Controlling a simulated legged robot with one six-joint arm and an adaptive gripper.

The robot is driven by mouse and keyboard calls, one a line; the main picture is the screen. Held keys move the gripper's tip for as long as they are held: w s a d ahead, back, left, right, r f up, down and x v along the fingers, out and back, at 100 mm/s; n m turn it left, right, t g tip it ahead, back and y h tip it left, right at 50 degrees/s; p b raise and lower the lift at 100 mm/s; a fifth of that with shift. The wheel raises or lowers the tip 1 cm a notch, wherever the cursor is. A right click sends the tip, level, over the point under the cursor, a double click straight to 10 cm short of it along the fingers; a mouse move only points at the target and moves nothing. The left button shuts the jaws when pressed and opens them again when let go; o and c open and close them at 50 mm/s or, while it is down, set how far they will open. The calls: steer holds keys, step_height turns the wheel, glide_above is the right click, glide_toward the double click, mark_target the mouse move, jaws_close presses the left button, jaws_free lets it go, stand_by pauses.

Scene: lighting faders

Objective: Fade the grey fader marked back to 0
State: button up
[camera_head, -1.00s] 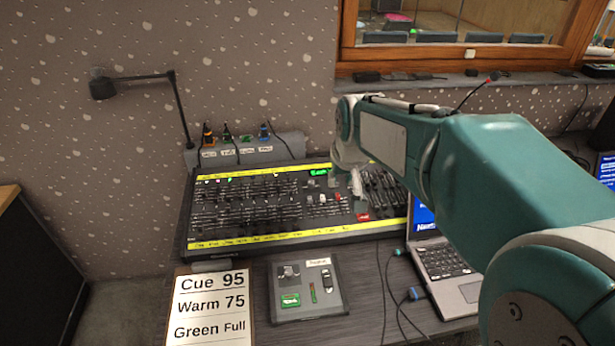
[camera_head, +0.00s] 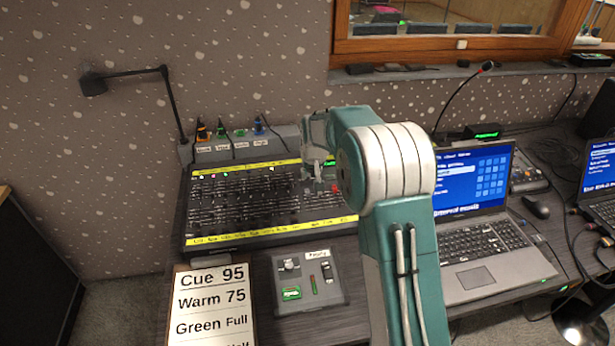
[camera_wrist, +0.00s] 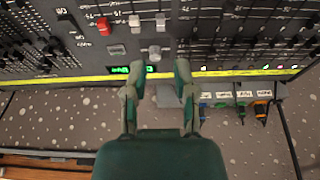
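The lighting desk (camera_head: 215,243) has rows of faders with yellow label strips along its near and far edges. Two pale grey fader caps, one (camera_wrist: 134,20) and another (camera_wrist: 160,22), stand side by side in the wrist view, beside a red cap (camera_wrist: 103,26). I cannot read which one is marked back. My gripper (camera_wrist: 157,68) is open and empty, its fingers apart over the desk's far yellow strip near a green display (camera_wrist: 119,70). In the head view my gripper (camera_head: 318,168) is above the desk's far right part, and my arm hides the desk's right end.
A cue card (camera_head: 211,305) and a small grey control box (camera_head: 335,296) lie in front of the desk. An open laptop (camera_head: 475,230) stands to the right. Several coloured connectors (camera_head: 220,130) stand behind the desk. A lamp (camera_head: 166,95) rises at the back left.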

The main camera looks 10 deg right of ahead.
mark_target(308, 192)
steer(key=shift+w+x, duration=0.1)
steer(key=shift+x, duration=2.85)
steer(key=shift+w+x, duration=0.15)
steer(key=shift+x, duration=2.8)
steer(key=shift+r, duration=0.1)
jaws_close()
steer(key=shift+s, duration=0.15)
steer(key=shift+s+f, duration=0.15)
steer(key=shift+s, duration=1.3)
steer(key=shift+s+f, duration=0.15)
steer(key=shift+s, duration=1.3)
jaws_free()
steer(key=shift+a, duration=0.1)
